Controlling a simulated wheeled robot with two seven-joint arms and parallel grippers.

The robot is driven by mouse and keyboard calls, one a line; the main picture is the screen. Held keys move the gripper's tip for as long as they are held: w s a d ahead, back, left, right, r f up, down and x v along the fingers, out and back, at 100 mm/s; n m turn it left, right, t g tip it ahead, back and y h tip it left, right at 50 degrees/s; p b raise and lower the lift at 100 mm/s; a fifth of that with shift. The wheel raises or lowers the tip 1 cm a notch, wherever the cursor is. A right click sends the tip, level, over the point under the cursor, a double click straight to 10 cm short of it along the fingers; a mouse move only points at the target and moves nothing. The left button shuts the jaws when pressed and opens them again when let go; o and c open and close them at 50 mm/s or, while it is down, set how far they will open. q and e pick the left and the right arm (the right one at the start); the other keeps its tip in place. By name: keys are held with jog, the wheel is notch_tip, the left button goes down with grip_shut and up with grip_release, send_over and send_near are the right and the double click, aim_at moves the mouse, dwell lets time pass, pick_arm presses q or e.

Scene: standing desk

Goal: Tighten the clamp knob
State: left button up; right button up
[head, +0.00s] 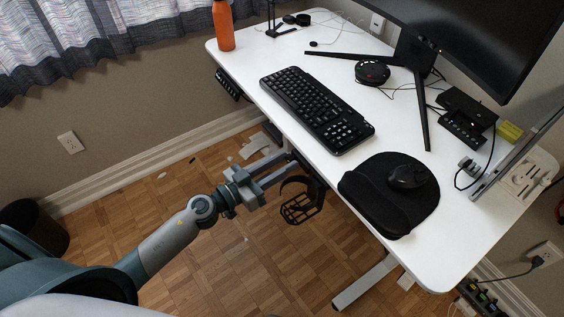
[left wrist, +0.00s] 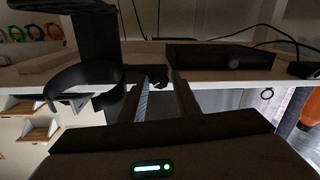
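A black holder with a wire basket (head: 302,205) hangs at the desk's near edge in the head view. In the left wrist view, a black ring and bracket (left wrist: 90,78) stand at the left. A small dark knob-like part (left wrist: 160,84) shows by the desk edge, between my finger lines; its shape is hard to make out. My left gripper (head: 284,170) is level and its fingers point toward the desk edge beside the holder. In the left wrist view, the fingers (left wrist: 162,98) are apart with a gap between them. Contact with the knob cannot be told. My right gripper is out of view.
The white desk (head: 300,62) carries a keyboard (head: 317,107), a mouse pad (head: 375,205) and a monitor (head: 480,35). An orange bottle (head: 223,26) stands at its far left corner. A black control box (head: 228,84) sits at the desk edge beyond my gripper.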

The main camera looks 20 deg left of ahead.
pick_arm(q)
grip_shut()
